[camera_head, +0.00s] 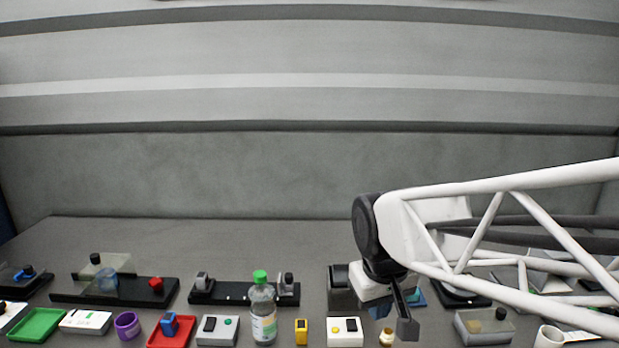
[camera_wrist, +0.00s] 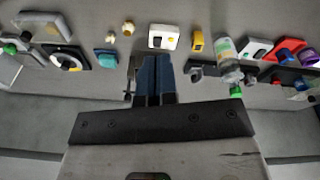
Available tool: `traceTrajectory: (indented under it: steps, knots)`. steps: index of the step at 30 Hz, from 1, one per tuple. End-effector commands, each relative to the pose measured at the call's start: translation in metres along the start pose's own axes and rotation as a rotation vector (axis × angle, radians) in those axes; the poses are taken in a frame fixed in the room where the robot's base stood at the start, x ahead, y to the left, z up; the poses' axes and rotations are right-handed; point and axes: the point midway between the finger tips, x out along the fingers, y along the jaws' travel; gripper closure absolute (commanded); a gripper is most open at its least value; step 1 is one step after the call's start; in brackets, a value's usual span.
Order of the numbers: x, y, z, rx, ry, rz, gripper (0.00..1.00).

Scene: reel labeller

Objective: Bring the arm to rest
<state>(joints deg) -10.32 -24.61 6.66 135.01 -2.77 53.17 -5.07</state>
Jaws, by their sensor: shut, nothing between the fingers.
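My white arm comes in from the right in the head view. My gripper (camera_head: 407,328) hangs from its end, above the right-hand part of the table, with its dark fingers pointing down. In the wrist view the two fingers of my gripper (camera_wrist: 153,60) are together, and I see nothing between them. Small gold-coloured pieces (camera_head: 387,337) are close beside the fingertips in the head view; whether they touch cannot be told.
A white box with buttons (camera_head: 344,332), a yellow block (camera_head: 301,331), a green-capped bottle (camera_head: 263,315) and a red tray (camera_head: 160,343) line the front. Black machine bases (camera_head: 130,290) stand behind. The table's back is clear.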

Motion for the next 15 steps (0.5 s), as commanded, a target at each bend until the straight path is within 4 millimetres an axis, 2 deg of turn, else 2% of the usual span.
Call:
traceTrajectory:
  steps: [1,9,15]
  knots:
    - [-0.003,0.006,0.013,0.031,0.008,0.002,1.00]
    - [-0.007,0.028,0.078,0.193,0.036,0.007,1.00]
    - [-0.006,0.034,0.112,0.280,0.051,0.009,1.00]
